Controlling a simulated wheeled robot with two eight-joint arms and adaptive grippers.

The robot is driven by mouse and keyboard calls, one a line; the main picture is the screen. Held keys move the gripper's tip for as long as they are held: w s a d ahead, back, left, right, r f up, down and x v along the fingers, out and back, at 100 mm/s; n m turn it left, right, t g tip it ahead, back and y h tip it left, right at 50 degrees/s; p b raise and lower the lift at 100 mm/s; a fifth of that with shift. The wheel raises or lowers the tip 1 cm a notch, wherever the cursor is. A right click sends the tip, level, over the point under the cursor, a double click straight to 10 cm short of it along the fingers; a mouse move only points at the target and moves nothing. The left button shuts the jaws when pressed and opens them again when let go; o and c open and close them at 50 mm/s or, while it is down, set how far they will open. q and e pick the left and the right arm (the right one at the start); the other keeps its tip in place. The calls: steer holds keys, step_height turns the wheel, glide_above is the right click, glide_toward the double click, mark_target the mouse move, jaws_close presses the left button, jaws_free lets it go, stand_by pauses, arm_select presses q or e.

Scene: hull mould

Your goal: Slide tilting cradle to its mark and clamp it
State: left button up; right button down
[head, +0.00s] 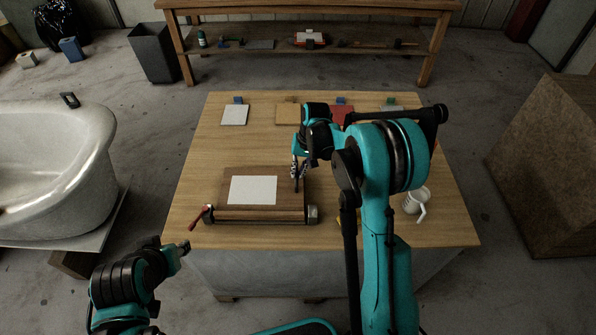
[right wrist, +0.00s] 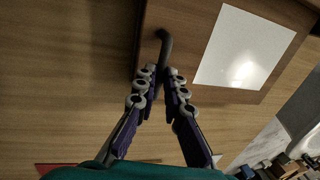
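The tilting cradle (head: 228,213) stands on the wooden table, carrying a brown board with a white sheet (head: 253,190); the board also shows in the right wrist view (right wrist: 183,18). A red-handled lever (head: 201,217) is at its left end and a grey knob (head: 313,214) at its right. My right gripper (head: 297,184) is at the board's right edge. In the right wrist view its fingertips (right wrist: 161,72) nearly meet around a dark curved handle (right wrist: 165,42); whether they grip it is unclear. My left gripper (head: 184,247) is off the table's front left; its fingers are unclear. I cannot make out a mark.
Several coloured sample plates, one white (head: 234,115), line the table's back. A white mug (head: 415,200) stands on the right, beyond my right arm. A white tub (head: 50,170) is left of the table. The table's left strip is clear.

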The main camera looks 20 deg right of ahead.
steer(key=shift+s+a+r+t+p, duration=0.1)
steer(key=shift+s+r+t+p, duration=0.3)
steer(key=shift+r+t, duration=0.3)
steer(key=s+a+r+t+h+b, duration=0.1)
steer(key=s+r+t+b, duration=0.1)
steer(key=s+t, duration=0.3)
steer(key=s+a+r+n+t+h+b, duration=0.1)
steer(key=s+a+r+t+b, duration=0.1)
steer(key=s+r+t, duration=0.3)
steer(key=shift+s+a+h, duration=0.15)
steer(key=shift+s+h, duration=0.25)
steer(key=shift+s, duration=0.4)
steer(key=c, duration=1.6)
jaws_free()
